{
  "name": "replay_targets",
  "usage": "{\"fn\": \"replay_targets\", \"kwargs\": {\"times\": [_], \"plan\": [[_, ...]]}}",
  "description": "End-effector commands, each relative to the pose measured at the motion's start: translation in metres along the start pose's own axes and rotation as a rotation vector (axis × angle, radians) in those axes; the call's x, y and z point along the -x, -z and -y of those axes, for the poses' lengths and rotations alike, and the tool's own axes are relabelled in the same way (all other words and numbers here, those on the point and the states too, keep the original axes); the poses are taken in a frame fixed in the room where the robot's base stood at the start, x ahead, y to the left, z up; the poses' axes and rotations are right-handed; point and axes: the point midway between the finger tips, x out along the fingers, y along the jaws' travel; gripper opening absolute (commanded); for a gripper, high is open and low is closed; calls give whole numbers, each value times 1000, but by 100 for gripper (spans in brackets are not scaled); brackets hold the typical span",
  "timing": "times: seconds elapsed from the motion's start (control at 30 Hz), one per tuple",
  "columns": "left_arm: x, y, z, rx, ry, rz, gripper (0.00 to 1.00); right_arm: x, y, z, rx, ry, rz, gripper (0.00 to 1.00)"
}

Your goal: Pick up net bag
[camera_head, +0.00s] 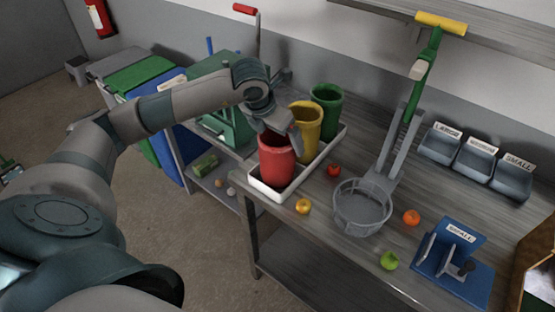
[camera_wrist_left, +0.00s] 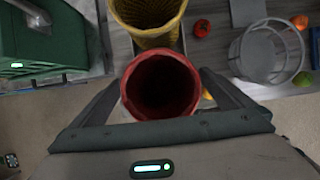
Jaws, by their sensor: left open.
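Three open-topped, cylinder-shaped net bags stand in a row in a white tray (camera_head: 268,191): a red one (camera_head: 277,165) in front, a yellow one (camera_head: 306,124) in the middle and a green one (camera_head: 328,97) at the back. My left gripper (camera_head: 279,136) is open at the top of the red bag. In the left wrist view, the red bag (camera_wrist_left: 162,88) lies between its two spread fingers, with the yellow bag (camera_wrist_left: 147,14) just beyond. I cannot tell whether the fingers touch the red bag. My right gripper is not in view.
Right of the tray are a grey mesh basket (camera_head: 362,208), a red tomato or apple (camera_head: 333,170), an orange (camera_head: 411,217), a yellow-orange fruit (camera_head: 303,206) and a green apple (camera_head: 389,260). A green machine (camera_head: 222,100) stands left of the tray. A blue stand (camera_head: 455,262) is at right.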

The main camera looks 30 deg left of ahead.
Motion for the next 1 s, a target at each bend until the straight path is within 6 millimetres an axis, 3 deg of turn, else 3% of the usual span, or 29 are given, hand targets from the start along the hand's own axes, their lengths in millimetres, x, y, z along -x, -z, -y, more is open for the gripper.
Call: {"fn": "replay_targets", "kwargs": {"times": [0.1, 0.3, 0.77, 0.97, 1.0], "plan": [[-11, -2, 1, 0, 2, -4, 100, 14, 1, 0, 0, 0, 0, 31], [-27, -1, 0, 0, 0, -1, 100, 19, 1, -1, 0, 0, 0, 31], [-28, -1, 0, 0, 1, 0, 100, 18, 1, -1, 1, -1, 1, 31], [-28, -1, 0, 0, 1, 0, 55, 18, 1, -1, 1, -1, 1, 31], [-28, -1, 0, 0, 1, 0, 52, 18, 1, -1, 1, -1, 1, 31]]}}
